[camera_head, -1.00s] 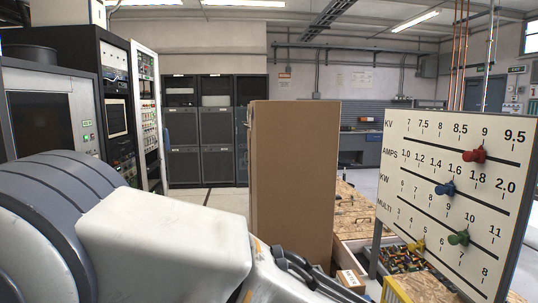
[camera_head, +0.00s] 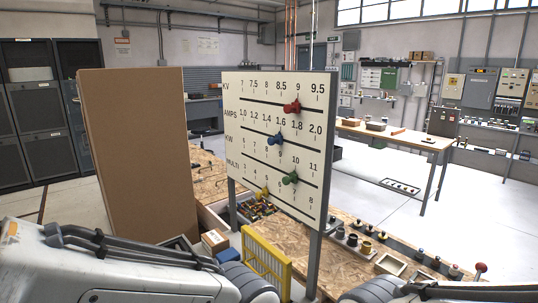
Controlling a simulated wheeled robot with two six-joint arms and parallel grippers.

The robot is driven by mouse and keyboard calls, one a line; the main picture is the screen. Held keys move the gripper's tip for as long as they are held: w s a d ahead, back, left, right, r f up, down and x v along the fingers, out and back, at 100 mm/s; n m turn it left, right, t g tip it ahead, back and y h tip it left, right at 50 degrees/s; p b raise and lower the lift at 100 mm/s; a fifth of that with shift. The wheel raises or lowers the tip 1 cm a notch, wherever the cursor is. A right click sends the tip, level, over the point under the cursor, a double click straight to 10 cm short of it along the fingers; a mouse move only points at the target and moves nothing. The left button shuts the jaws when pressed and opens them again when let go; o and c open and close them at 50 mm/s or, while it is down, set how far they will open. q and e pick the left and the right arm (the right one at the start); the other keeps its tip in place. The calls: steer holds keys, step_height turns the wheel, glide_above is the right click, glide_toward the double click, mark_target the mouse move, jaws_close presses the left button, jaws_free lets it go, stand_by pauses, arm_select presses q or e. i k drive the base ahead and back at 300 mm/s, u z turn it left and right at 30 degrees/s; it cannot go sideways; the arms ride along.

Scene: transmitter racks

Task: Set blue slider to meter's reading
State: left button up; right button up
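The white slider board (camera_head: 230,95) stands upright near the centre, with scales marked KV, AMPS, KW and MULTI. The blue slider (camera_head: 278,139) sits on the AMPS line, at about 1.6. The red slider (camera_head: 292,106) is on the KV line near 9. The green slider (camera_head: 290,177) is on the KW line and the yellow slider (camera_head: 262,192) on the MULTI line. No meter with a readable value can be made out. Parts of my arms show along the bottom edge, well below the blue slider; neither gripper's fingers are visible.
A tall brown panel (camera_head: 140,150) stands left of the board. A wooden bench (camera_head: 345,262) with a yellow frame (camera_head: 265,262), boxes and several small knobs lies below the board. Dark racks (camera_head: 28,110) stand at far left, a table (camera_head: 395,138) behind right. Open floor lies right.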

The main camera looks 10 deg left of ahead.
mark_target(278, 140)
steer(key=k, duration=1.25)
steer(key=u, duration=0.8)
steer(key=i, duration=1.85)
steer(key=z, duration=0.7)
